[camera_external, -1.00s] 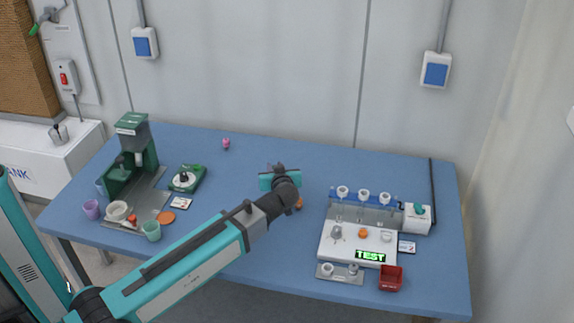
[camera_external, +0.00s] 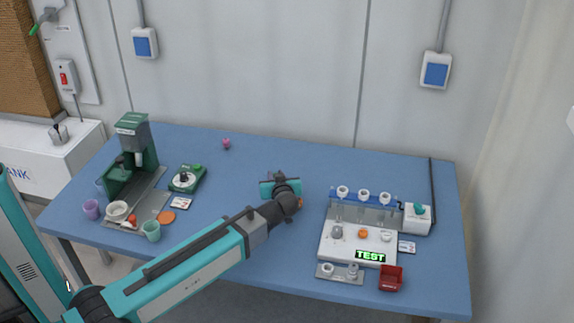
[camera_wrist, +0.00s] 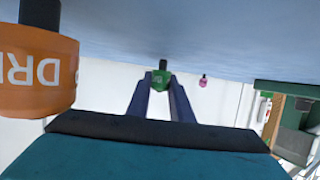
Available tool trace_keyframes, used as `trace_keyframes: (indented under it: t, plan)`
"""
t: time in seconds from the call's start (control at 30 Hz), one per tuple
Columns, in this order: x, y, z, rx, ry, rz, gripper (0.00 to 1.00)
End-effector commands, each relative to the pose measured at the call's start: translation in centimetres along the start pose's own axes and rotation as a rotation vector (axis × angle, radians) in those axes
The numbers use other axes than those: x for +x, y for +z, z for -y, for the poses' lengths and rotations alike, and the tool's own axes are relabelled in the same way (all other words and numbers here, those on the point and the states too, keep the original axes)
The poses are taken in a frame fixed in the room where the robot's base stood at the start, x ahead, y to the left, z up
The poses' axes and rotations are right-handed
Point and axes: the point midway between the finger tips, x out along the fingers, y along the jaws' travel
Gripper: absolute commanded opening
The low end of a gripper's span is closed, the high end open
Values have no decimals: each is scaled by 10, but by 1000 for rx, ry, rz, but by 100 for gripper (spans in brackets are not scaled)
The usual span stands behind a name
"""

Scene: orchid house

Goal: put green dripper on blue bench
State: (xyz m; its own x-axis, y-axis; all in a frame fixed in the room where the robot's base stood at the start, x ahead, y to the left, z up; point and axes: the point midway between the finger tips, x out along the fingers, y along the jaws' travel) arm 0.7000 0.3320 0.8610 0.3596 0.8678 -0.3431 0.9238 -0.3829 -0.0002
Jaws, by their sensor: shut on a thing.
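The green dripper (camera_wrist: 161,82), with a dark top, sits between the two fingertips of my gripper (camera_wrist: 162,90) in the wrist view. My gripper is shut on it. The wrist picture is upside down, with the blue bench (camera_wrist: 230,30) across its top. In the outside view my gripper (camera_external: 279,180) is over the middle of the blue bench (camera_external: 240,235), and the dripper is hidden behind it. I cannot tell whether the dripper touches the bench.
An orange dripper (camera_wrist: 45,75) is very close at the left of the wrist view. A pink item (camera_wrist: 203,81) stands farther off. A green coffee machine (camera_external: 133,150) is at the left; a white test rack (camera_external: 350,240) is right of my gripper.

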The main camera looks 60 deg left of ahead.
Motion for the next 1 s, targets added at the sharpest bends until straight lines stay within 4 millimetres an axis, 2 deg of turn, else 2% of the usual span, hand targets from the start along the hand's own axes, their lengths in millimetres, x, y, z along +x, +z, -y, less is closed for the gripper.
trace_keyframes:
  t: [0.43, 0.47, 0.57, 1.0]
  plan:
    - [1, 3, 0, 0, 0, 0, 0]
    - [1, 2, 0, 0, 0, 0, 23]
    - [1, 2, 0, 0, 0, 0, 38]
    - [0, 0, 0, 0, 0, 0, 38]
